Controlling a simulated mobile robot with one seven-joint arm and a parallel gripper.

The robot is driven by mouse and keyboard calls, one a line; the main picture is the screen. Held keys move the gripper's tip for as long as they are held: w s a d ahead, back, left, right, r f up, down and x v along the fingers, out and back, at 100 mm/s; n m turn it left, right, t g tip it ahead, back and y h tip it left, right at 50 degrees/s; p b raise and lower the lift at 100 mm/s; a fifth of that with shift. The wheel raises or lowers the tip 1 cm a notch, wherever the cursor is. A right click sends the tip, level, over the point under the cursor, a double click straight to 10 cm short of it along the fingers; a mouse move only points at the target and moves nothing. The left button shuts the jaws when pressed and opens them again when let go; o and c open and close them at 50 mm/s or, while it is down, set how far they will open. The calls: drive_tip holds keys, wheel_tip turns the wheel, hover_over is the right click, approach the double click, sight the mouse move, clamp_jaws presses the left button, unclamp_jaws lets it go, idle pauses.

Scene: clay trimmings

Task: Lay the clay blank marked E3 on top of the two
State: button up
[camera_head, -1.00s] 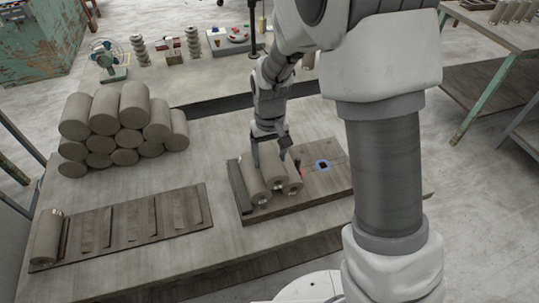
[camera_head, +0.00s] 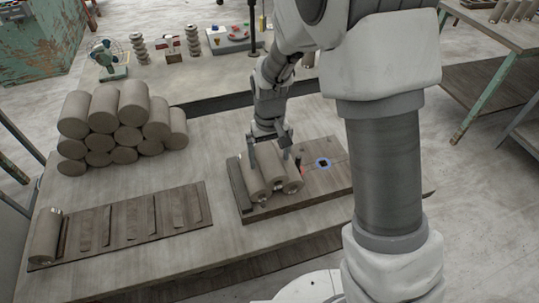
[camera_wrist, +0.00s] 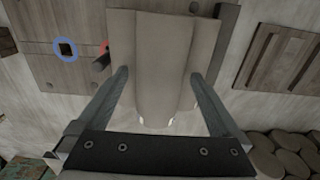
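On the dark board (camera_head: 314,200) lie grey-brown clay blanks side by side. A middle blank (camera_head: 273,168) appears to rest on top of a left blank (camera_head: 255,182) and a right blank (camera_head: 292,183). In the wrist view the middle blank (camera_wrist: 163,60) runs lengthwise over the two, whose sides show to its left and right. My gripper (camera_head: 270,152) is above them, its fingers spread on either side of the middle blank with a gap showing in the wrist view (camera_wrist: 159,78). No E3 mark is readable.
A stack of blanks (camera_head: 130,115) stands at the left. A slotted rack (camera_head: 120,232) in front of it holds one blank (camera_head: 45,237) at its left end. A blue ring with a black square (camera_head: 323,163) and a red piece (camera_head: 299,171) are on the board's right part.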

wheel_tip(320, 180, up, 17)
drive_tip(key=p, duration=0.2)
drive_tip(key=shift+r, duration=0.2)
idle(0.8)
drive_tip(key=s+d+r+m+t, duration=0.1)
drive_tip(key=s+d+r+t, duration=0.1)
drive_tip(key=s+d, duration=0.4)
drive_tip(key=s+d+r+m+t, duration=0.2)
drive_tip(key=s+d+r, duration=0.3)
drive_tip(key=s, duration=0.7)
drive_tip(key=shift+s+d+r+t, duration=0.3)
drive_tip(key=shift+s+d+t, duration=0.05)
drive_tip(key=shift+d+t, duration=0.45)
